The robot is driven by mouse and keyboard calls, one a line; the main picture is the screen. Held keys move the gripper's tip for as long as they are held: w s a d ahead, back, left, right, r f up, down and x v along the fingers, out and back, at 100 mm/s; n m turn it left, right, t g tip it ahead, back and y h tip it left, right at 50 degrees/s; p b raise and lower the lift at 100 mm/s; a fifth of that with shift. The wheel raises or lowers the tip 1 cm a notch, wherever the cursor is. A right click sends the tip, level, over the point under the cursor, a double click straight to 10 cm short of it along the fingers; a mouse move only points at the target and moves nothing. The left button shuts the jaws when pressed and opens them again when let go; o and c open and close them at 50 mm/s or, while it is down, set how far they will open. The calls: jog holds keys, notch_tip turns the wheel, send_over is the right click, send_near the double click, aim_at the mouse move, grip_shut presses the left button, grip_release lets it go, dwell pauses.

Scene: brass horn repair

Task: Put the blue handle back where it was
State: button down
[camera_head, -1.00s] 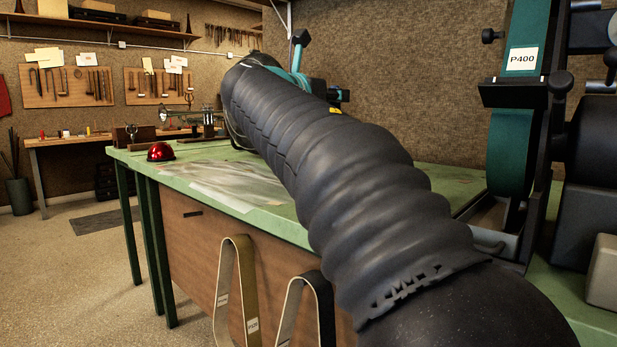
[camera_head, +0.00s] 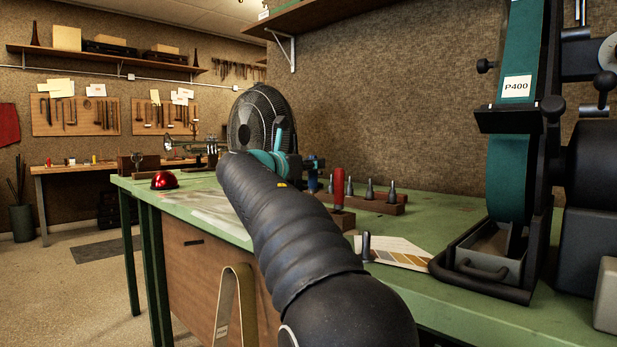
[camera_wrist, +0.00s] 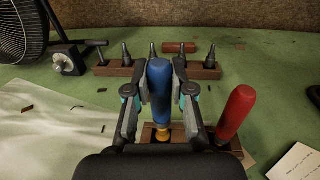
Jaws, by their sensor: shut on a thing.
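The blue handle (camera_wrist: 160,88) is upright between the two fingers of my gripper (camera_wrist: 160,95) in the wrist view, and the gripper is shut on it. Its brass ferrule (camera_wrist: 163,132) shows below, over a small wooden block (camera_wrist: 148,136). I cannot tell whether its lower end is seated in the block. A red handle (camera_wrist: 236,112) stands upright at the block's right end, apart from my gripper. In the head view, my gripper (camera_head: 313,172) is partly hidden by my arm, just left of the red handle (camera_head: 338,184); a bit of blue (camera_head: 313,184) shows there.
A black fan (camera_head: 258,118) stands to the left. A belt sander (camera_head: 510,170) and a card (camera_head: 400,252) are to the right.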

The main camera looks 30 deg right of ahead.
jog(key=shift+f, duration=1.1)
jog(key=shift+f, duration=0.15)
jog(key=c, duration=1)
grip_release()
jog(key=shift+a, duration=0.2)
jog(key=v, duration=1.1)
jog(key=shift+s+a, duration=0.25)
jog(key=shift+s, duration=0.05)
